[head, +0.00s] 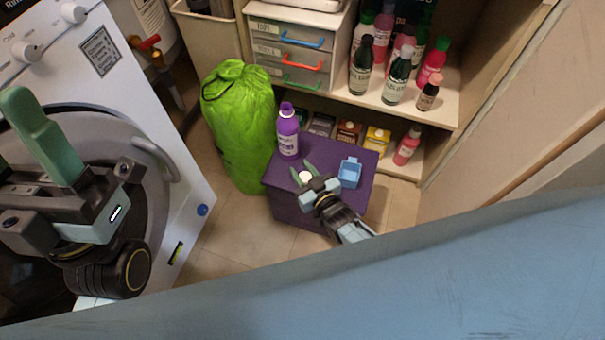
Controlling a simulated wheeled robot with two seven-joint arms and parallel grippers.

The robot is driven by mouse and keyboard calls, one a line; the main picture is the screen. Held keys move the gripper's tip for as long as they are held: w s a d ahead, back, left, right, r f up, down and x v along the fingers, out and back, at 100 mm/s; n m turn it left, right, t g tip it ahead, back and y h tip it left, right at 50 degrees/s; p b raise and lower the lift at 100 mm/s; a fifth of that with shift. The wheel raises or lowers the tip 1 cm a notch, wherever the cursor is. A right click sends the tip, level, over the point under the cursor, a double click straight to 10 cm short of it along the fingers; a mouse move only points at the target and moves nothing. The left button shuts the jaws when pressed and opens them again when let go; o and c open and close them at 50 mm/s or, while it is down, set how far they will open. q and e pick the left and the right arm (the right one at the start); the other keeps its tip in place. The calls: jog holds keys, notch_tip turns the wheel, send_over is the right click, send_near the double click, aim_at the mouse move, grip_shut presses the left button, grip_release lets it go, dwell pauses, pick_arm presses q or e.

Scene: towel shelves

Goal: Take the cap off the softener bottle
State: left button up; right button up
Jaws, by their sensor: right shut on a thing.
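The purple softener bottle (288,135) stands upright on the back left of a purple stool (285,206). A white ring shows around its neck, with a purple top above it. My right gripper (307,174) is in front of the bottle, low over the stool and apart from the bottle. It is shut on a small round white thing that looks like a cap (305,177). My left gripper (12,130) is large at the left edge, in front of the washing machine. Its fingers look apart, and nothing shows between them.
A light blue open container (350,172) stands on the stool's right side. A green bag (238,125) stands close to the left of the stool. Shelves with several bottles and boxes are behind. A large blue surface (420,275) crosses the foreground.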

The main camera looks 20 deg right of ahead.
jog(key=shift+f, duration=0.1)
jog(key=shift+f, duration=0.1)
jog(key=o, duration=0.9)
